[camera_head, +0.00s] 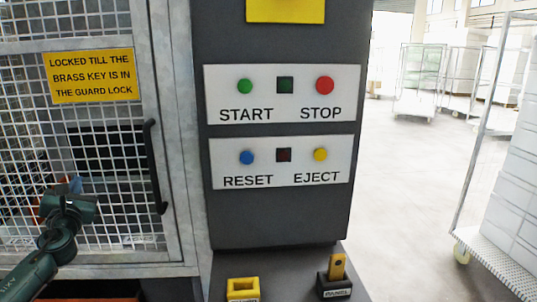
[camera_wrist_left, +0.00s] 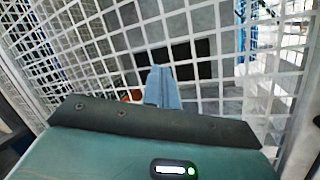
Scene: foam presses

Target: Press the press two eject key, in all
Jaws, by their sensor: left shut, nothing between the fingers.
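The round yellow eject key (camera_head: 320,154) is at the right of the lower white panel (camera_head: 230,172) on the dark press column. The word EJECT is printed below it. My left gripper (camera_head: 76,184) is at the left, in front of the mesh guard door, well left of the key and a little lower. Its blue fingers (camera_wrist_left: 163,88) are shut together with nothing between them. Which press number this is cannot be read. My right gripper is not in view.
A blue reset button (camera_head: 247,156) and a dark red lamp (camera_head: 284,155) share the panel. Above are green start (camera_head: 244,86) and red stop (camera_head: 325,85) buttons. A black door handle (camera_head: 155,166) stands between gripper and panel. A yellow holder (camera_head: 242,288) and brass key (camera_head: 337,267) sit below.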

